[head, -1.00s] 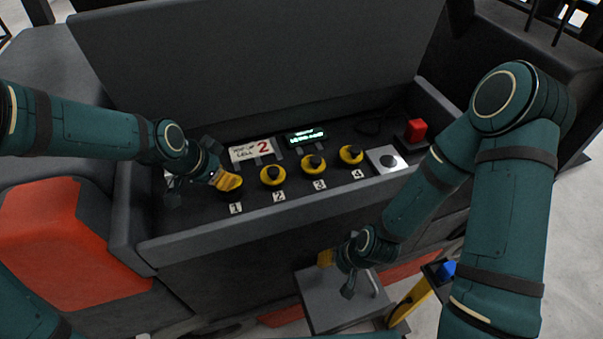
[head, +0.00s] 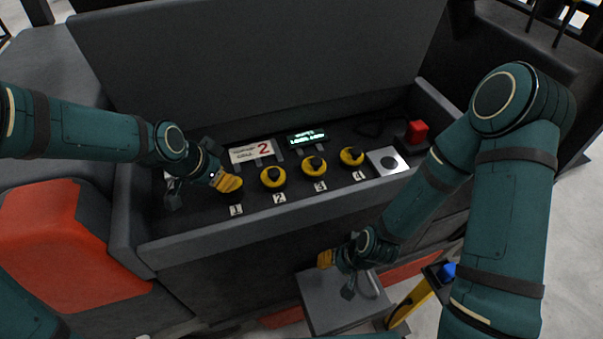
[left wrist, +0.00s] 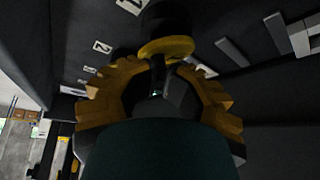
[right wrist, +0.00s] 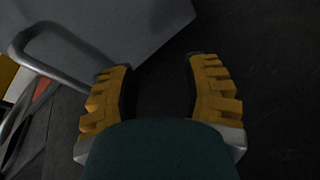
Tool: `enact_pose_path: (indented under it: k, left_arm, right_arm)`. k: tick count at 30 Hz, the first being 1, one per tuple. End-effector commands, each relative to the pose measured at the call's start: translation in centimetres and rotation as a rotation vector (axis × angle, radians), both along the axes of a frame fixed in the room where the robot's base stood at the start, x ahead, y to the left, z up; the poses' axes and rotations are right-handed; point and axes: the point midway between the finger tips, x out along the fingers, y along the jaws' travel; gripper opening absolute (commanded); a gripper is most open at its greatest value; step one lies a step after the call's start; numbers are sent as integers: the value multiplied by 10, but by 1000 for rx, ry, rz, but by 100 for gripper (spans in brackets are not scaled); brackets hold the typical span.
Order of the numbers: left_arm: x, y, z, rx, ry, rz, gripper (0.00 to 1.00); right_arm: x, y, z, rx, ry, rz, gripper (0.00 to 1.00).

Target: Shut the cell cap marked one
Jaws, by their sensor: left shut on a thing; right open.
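The cell cap marked one (left wrist: 166,48) shows in the left wrist view as a yellow ring with a dark middle, between my left gripper's fingertips. In the head view my left gripper (head: 229,183) covers most of this cap, above the label 1 (head: 236,210). My left gripper is shut on the cap. How far the cap is turned cannot be told. My right gripper (right wrist: 160,78) is open and empty, low in front of the console; in the head view it (head: 335,258) is beside a grey box.
Yellow caps two (head: 273,177), three (head: 314,167) and four (head: 351,157) stand in a row to the right. A red button (head: 417,128) is at right. The grey box (head: 330,310) has a handle.

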Motion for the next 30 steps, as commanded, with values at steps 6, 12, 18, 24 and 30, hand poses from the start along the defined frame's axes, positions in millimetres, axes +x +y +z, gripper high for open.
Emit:
enact_pose_path:
  k: [6, 12, 18, 24, 30]
  left_arm:
    - [3, -1, 14, -2, -9, 4, 0]
    - [2, -2, 31, -3, -10, -2, 0]
    - [2, -2, 45, -2, -8, -1, 0]
    - [1, -1, 59, -2, -5, -1, 0]
    - [1, -1, 74, -1, -6, 0, 0]
  right_arm:
    - [0, 0, 10, 0, 0, 0, 47]
    - [0, 0, 20, 0, 0, 0, 47]
    - [0, 0, 30, 0, 0, 0, 47]
    - [0, 0, 39, 0, 0, 0, 47]
    - [0, 0, 49, 0, 0, 0, 47]
